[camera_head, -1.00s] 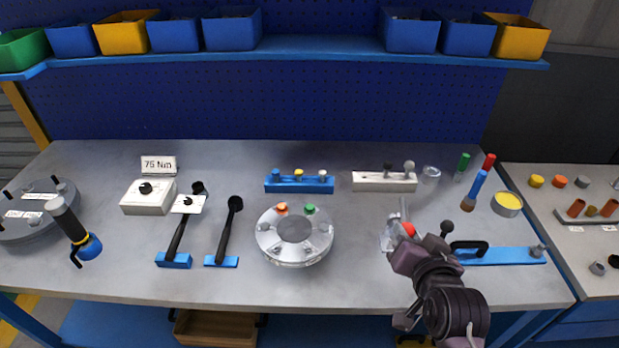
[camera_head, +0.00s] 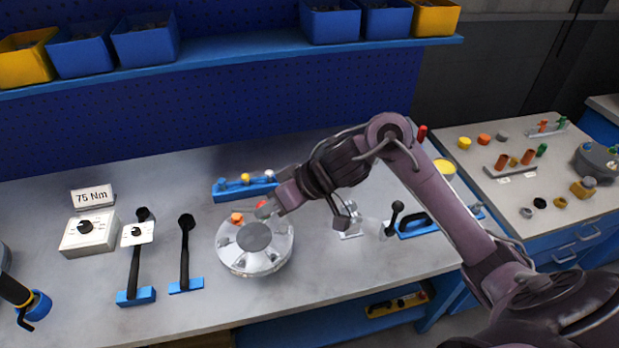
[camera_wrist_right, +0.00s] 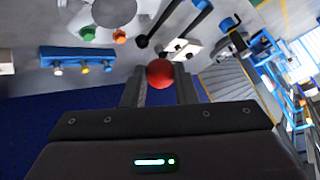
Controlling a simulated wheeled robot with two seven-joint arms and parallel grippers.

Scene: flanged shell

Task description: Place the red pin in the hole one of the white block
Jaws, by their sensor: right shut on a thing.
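My right gripper (camera_head: 274,207) is over the back right of the silver flanged shell (camera_head: 228,262), with its arm reaching in from the right. It is shut on the red pin (camera_head: 262,205); only the pin's rounded red head (camera_wrist_right: 160,73) shows between the fingers in the wrist view. The white block is hidden behind my arm in the head view. A pale block cut by the left edge of the wrist view (camera_wrist_right: 6,68) appears to be it; its holes cannot be made out. My left gripper is not in view.
A blue rack (camera_head: 228,194) with several pins stands behind the shell. An orange pin (camera_head: 236,218) sits on the shell; a green pin (camera_wrist_right: 88,34) shows in the wrist view. Torque wrenches (camera_head: 186,240) and a white control box (camera_head: 88,236) are left. A blue plate (camera_head: 430,227) lies right.

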